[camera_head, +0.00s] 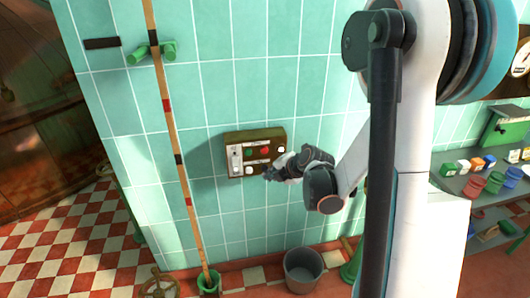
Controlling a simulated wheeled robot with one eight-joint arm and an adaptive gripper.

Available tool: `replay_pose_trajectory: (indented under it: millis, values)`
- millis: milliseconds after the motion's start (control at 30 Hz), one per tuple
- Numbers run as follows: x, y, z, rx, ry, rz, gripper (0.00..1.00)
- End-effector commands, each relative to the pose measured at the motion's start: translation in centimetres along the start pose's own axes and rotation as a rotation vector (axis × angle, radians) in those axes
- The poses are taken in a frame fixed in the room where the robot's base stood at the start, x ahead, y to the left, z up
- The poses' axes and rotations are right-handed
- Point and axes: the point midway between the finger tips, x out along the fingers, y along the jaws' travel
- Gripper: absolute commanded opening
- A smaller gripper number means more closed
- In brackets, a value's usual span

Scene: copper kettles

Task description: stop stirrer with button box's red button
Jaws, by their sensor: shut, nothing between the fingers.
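The button box (236,136) is a brown panel fixed to the green tiled wall. On its face are a red button (265,150), a green button (250,153), a white knob (280,149) and a pale switch plate (235,160) at its left. My gripper (268,174) is shut and empty. In the picture it is just below the red button, near the box's lower right edge. I cannot tell whether it touches the box. The stirrer is not clearly visible.
A striped pole (168,120) stands against the wall left of the box, its foot in a green holder (209,281). A grey bucket (303,268) is on the floor below. Shelves with coloured pots (473,184) are at the right. A large copper kettle (35,110) is at the left.

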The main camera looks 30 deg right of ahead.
Motion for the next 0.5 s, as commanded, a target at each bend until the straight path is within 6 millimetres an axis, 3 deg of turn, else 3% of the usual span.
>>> replay_pose_trajectory:
  millis: [267, 500]
  values:
    - [0.7, 0.6, 0.5, 0.001, 0.000, 0.000, 0.00]
    - [2.8, 2.1, 2.0, 0.000, 0.001, 0.001, 0.00]
